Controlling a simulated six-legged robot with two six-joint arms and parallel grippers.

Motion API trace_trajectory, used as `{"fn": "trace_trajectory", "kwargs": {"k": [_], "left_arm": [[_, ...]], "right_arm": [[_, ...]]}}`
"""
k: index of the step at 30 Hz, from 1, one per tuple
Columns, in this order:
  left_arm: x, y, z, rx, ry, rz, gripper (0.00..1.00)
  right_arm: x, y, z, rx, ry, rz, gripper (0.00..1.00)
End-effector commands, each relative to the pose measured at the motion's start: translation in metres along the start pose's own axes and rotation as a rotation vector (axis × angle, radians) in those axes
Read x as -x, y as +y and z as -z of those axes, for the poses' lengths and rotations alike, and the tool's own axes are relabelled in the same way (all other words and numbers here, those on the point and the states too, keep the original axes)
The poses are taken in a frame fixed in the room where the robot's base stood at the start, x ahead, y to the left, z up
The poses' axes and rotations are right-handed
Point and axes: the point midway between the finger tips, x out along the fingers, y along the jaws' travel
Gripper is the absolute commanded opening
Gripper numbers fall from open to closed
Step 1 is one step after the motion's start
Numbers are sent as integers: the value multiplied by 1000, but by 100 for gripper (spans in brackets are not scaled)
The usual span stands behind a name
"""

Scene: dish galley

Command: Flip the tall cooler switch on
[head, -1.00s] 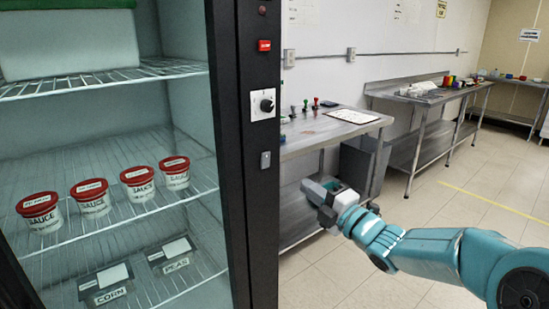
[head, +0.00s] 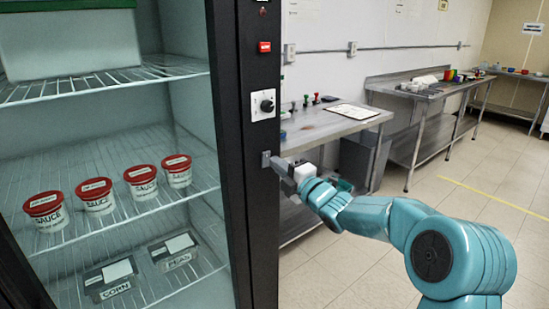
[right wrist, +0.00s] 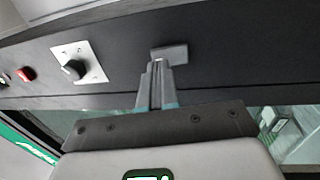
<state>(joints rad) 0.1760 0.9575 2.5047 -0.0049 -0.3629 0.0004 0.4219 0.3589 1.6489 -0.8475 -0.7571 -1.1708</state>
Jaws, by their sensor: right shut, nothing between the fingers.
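The tall cooler's dark front post (head: 249,210) carries a small grey switch (head: 266,157) below a black dial (head: 264,104) on a white plate. My right gripper (head: 275,163) is shut and empty, its fingertips at the grey switch. In the right wrist view the shut fingers (right wrist: 157,72) reach up to the lower edge of the grey switch (right wrist: 170,54) and cover part of it. I cannot tell whether they touch it or which way it is set. My left gripper is not in view.
A red button (head: 264,47) sits above the dial. The open cooler shelves hold several sauce tubs (head: 98,194) and two labelled containers (head: 112,280). A steel table (head: 320,135) stands close behind my right gripper. The tiled floor (head: 450,200) at the right is clear.

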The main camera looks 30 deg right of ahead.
Motion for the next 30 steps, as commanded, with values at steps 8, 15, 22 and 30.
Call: {"fn": "trace_trajectory", "kwargs": {"k": [8, 15, 22, 30], "left_arm": [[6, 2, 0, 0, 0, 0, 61], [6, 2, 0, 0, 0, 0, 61], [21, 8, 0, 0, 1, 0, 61], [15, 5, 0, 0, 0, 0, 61]], "right_arm": [[-20, 0, 0, -1, -1, 0, 0], [-20, 0, 0, -1, -1, 0, 0], [-26, 6, 0, -1, 2, 54, 0], [-25, 1, 0, -2, 2, 50, 0]]}}
